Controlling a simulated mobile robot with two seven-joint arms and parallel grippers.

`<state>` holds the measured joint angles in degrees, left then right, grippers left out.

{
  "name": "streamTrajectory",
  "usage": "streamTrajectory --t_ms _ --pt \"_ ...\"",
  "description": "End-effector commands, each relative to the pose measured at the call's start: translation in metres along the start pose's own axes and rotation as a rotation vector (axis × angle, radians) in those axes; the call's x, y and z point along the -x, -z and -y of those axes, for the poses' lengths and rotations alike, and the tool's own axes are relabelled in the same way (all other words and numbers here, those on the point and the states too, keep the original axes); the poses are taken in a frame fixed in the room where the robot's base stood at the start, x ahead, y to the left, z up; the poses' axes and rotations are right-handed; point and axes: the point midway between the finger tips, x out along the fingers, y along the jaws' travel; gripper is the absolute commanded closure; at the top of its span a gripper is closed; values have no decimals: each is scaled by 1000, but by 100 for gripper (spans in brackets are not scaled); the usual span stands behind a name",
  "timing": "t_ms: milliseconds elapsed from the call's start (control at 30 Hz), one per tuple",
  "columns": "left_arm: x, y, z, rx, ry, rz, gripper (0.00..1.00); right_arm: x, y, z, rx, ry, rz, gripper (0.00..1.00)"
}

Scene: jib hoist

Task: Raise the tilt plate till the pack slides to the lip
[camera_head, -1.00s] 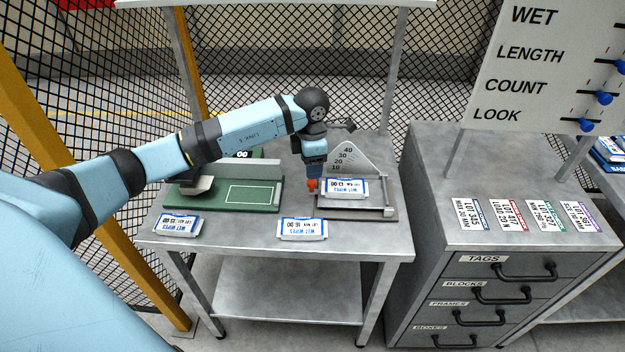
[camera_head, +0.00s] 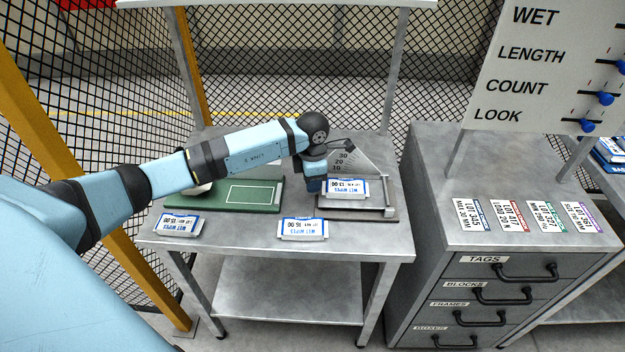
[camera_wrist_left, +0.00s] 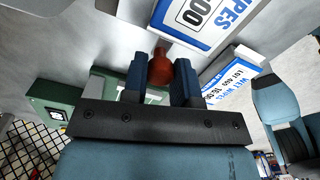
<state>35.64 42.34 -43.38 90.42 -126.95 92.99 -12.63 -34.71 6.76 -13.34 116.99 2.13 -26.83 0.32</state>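The tilt plate (camera_head: 365,202) lies low and looks flat on the table, with a raised lip (camera_head: 388,190) at its right end. A triangular angle scale (camera_head: 352,158) stands behind it. A white and blue WET WIPES pack (camera_head: 346,188) marked 13:00 lies on the plate's left part, apart from the lip. My left gripper (camera_head: 314,186) is at the plate's left end, beside the pack. In the left wrist view its fingers (camera_wrist_left: 160,82) stand on both sides of a red knob (camera_wrist_left: 160,66), which fills the gap. The head view hides the knob. My right gripper is not in view.
Two more packs lie along the table's front, one at the left (camera_head: 178,224) and one in the middle (camera_head: 302,228). A green board (camera_head: 220,203) is left of the plate. A drawer cabinet (camera_head: 500,235) with tags on top stands at the right.

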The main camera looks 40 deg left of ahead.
Motion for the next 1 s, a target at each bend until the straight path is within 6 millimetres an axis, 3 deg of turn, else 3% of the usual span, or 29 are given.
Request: streamTrajectory --t_ms 167,400,500,967,1000 --pt "10 -2 0 0 -2 2 100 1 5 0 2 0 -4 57" --pt "66 -25 5 -2 -6 4 100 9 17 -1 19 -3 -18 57" --pt "77 -34 8 -3 -14 -42 100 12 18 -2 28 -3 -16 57" --pt "80 -38 11 -3 -26 -99 100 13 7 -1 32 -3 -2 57" --pt "80 -38 11 -3 -26 -100 63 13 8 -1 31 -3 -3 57"
